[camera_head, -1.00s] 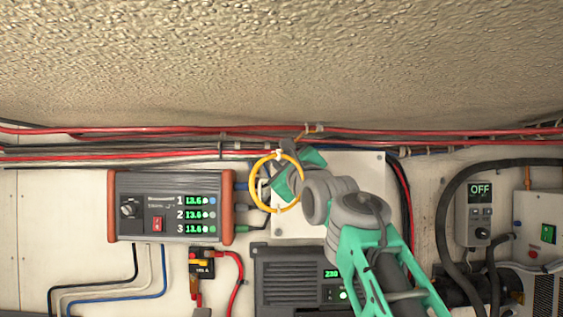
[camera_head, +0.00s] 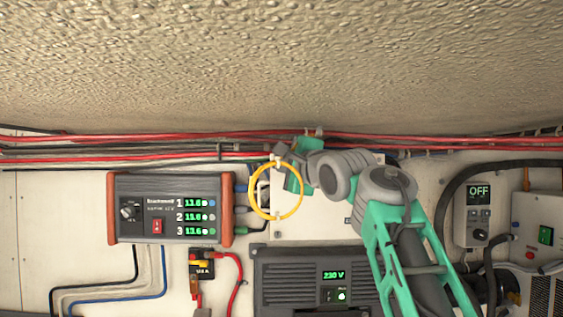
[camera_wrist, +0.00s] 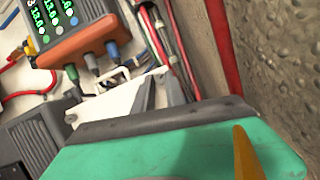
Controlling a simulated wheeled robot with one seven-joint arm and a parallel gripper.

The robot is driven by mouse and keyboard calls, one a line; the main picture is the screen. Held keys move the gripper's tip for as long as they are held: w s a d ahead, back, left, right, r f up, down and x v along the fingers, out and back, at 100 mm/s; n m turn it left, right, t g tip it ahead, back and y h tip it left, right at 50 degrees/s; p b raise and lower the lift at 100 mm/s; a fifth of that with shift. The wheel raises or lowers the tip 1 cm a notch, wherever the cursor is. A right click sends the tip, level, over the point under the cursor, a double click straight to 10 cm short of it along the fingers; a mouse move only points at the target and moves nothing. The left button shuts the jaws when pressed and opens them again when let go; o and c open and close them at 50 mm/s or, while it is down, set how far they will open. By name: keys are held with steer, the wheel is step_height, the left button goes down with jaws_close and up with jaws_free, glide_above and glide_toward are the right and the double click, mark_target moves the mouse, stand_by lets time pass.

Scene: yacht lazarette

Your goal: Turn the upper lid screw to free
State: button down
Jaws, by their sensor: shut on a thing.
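The white lid (camera_head: 310,226) is on the back wall, partly behind my arm. My gripper (camera_head: 277,152) is at its upper left corner, below the cable run. In the wrist view, the two grey fingers (camera_wrist: 160,86) reach to the lid's corner. They are shut at the place of the upper lid screw, which they hide; its turn cannot be seen.
Red and dark cables (camera_head: 420,147) run just above the lid. A charger box (camera_head: 170,183) with plugs stands left. A dark inverter (camera_head: 285,290) is below. A control unit (camera_head: 479,235) and thick black hose are to the right. The textured surface above is bare.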

steer(key=shift+n+g, duration=0.4)
steer(key=shift+n, duration=0.6)
steer(key=c, duration=1.4)
jaws_free()
steer(key=shift+r, duration=0.1)
steer(key=shift+o, duration=0.2)
steer(key=b+v, duration=0.2)
steer(key=v, duration=0.5)
steer(key=shift+s+b, duration=0.35)
steer(key=shift+s, duration=0.05)
steer(key=shift+d, duration=0.15)
